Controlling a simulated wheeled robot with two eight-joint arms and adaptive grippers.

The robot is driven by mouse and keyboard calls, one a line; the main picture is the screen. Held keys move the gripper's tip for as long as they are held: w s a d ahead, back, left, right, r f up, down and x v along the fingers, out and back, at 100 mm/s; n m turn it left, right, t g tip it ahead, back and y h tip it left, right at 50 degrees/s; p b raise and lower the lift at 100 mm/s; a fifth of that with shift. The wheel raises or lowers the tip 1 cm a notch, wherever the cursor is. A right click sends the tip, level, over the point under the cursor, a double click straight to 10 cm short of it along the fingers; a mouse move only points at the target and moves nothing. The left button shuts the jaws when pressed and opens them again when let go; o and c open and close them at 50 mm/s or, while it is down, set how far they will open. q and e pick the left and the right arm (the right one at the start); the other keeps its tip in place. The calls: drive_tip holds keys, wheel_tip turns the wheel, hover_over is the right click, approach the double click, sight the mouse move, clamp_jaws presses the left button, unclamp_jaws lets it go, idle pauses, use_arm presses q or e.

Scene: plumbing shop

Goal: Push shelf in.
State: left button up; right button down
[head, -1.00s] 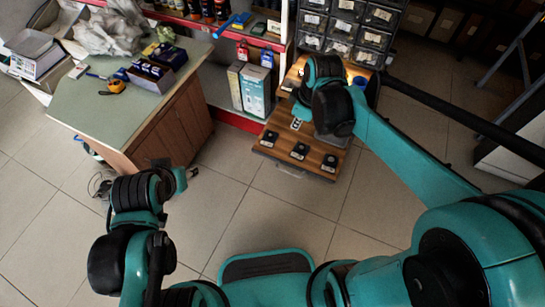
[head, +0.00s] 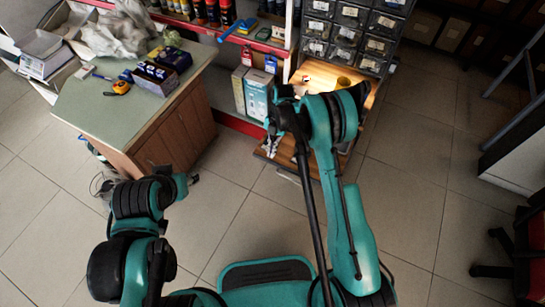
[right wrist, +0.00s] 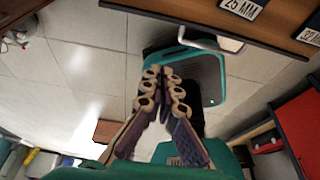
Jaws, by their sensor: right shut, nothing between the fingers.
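The wooden pull-out shelf (head: 284,169) stands out from the rack below the small-parts drawers, and my right arm covers much of it. In the right wrist view its front edge (right wrist: 200,13) runs along the top, with size labels such as "25 MM" and a pale metal handle (right wrist: 212,40) below. My right gripper (head: 268,149) is at the shelf's left front corner. It is shut and empty, its fingertips together in the right wrist view (right wrist: 162,70); I cannot tell whether it touches the shelf. My left gripper (head: 190,178) is low at left, away from the shelf, its fingers unclear.
A green-topped counter (head: 100,122) with boxes and a tape measure stands at left. Boxes (head: 256,95) stand on the red-edged rack left of the shelf. A drawer cabinet (head: 350,35) rises behind it. Tiled floor (head: 410,190) is clear at right; a chair (head: 520,250) stands far right.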

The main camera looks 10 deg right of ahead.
sight(273, 161)
wheel_tip(273, 161, down, 9)
drive_tip(key=b, duration=0.5)
drive_tip(key=shift+s+f, duration=0.1)
drive_tip(key=shift+f, duration=0.1)
drive_tip(key=shift+w+d+r, duration=0.2)
drive_tip(key=shift+w, duration=0.25)
